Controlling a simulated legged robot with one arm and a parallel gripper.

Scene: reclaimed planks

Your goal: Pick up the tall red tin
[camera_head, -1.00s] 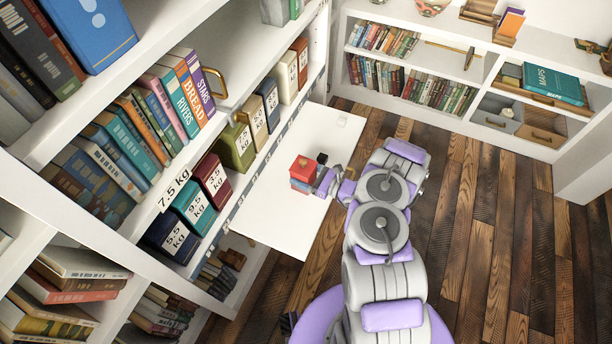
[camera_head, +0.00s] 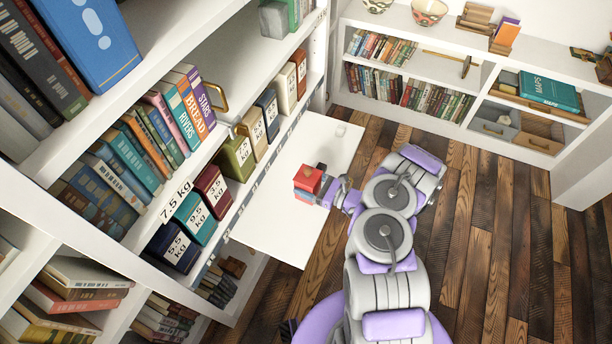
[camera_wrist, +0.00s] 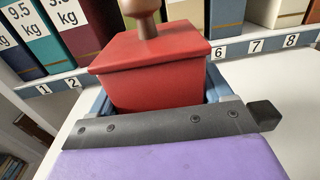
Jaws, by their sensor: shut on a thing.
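The red tin (camera_head: 308,180) has a square lid with a brown wooden knob on top. It is in my gripper (camera_head: 326,194), above the white fold-out shelf board (camera_head: 275,232). In the wrist view the red tin (camera_wrist: 155,72) fills the middle, lid and knob up, close behind the dark bar of my gripper (camera_wrist: 165,122). Blue-grey jaw parts show on both sides of the tin, and the gripper is shut on it. The tin's lower part is hidden behind the gripper, so I cannot tell whether it touches the board.
A row of boxes with weight labels, such as the olive one (camera_head: 235,157), stands on the shelf behind the board. A numbered strip (camera_wrist: 260,46) runs along the shelf edge. Bare board lies around the tin. A low bookcase (camera_head: 425,55) stands at the back.

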